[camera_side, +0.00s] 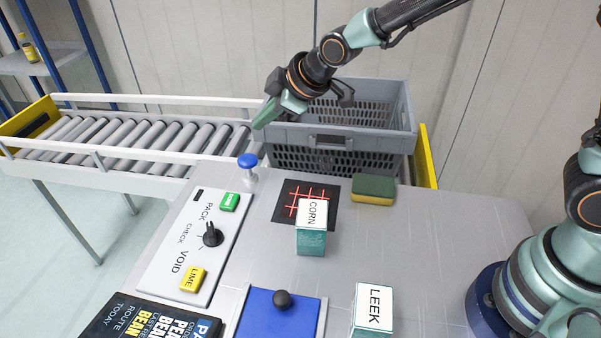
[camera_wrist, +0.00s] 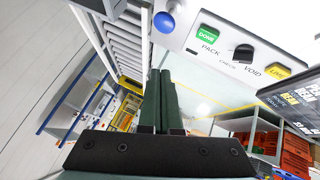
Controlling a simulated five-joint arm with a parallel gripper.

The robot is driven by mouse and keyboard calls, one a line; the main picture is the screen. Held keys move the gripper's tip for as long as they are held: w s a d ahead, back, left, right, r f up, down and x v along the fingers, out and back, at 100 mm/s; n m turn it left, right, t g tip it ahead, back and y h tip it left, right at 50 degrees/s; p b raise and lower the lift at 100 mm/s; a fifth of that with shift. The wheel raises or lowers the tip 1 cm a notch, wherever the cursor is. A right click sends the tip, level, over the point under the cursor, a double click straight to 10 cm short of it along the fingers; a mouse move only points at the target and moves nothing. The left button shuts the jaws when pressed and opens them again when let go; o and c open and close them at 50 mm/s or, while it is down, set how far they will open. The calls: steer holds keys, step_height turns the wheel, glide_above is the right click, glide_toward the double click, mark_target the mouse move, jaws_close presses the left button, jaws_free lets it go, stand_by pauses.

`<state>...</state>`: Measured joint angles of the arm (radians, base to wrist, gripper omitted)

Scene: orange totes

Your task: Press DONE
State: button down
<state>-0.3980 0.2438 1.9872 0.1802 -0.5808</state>
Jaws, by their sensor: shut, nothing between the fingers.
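The DONE button is a green block on the white control panel; its lettering reads clearly in the wrist view (camera_wrist: 207,36), and it is the green button in the side view (camera_side: 229,201). My gripper (camera_side: 264,123) is shut and empty, in the air above and beyond the panel, near the roller conveyor's end. In the wrist view its two dark green fingers (camera_wrist: 160,76) lie together, below and left of the DONE button. The gripper is apart from the button.
A blue-topped knob (camera_side: 248,161) stands just beyond DONE. The panel (camera_side: 180,240) also has a black dial (camera_side: 212,235) and a yellow LIME button (camera_side: 193,279). CORN (camera_side: 311,228) and LEEK (camera_side: 372,311) boxes, a sponge (camera_side: 373,190) and a grey crate (camera_side: 400,125) stand right.

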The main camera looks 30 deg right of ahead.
mark_target(235, 201)
steer(key=w+a+f+n+y, duration=0.1)
steer(key=a+f+n, duration=0.2)
steer(key=a+f, duration=0.3)
steer(key=shift+w+a, duration=0.4)
steer(key=shift+a, duration=0.65)
steer(key=shift+f, duration=4.35)
steer(key=shift+f, duration=0.1)
steer(key=shift+d+f, duration=0.1)
steer(key=shift+f, duration=0.2)
steer(key=shift+f, duration=0.5)
steer(key=shift+r, duration=0.9)
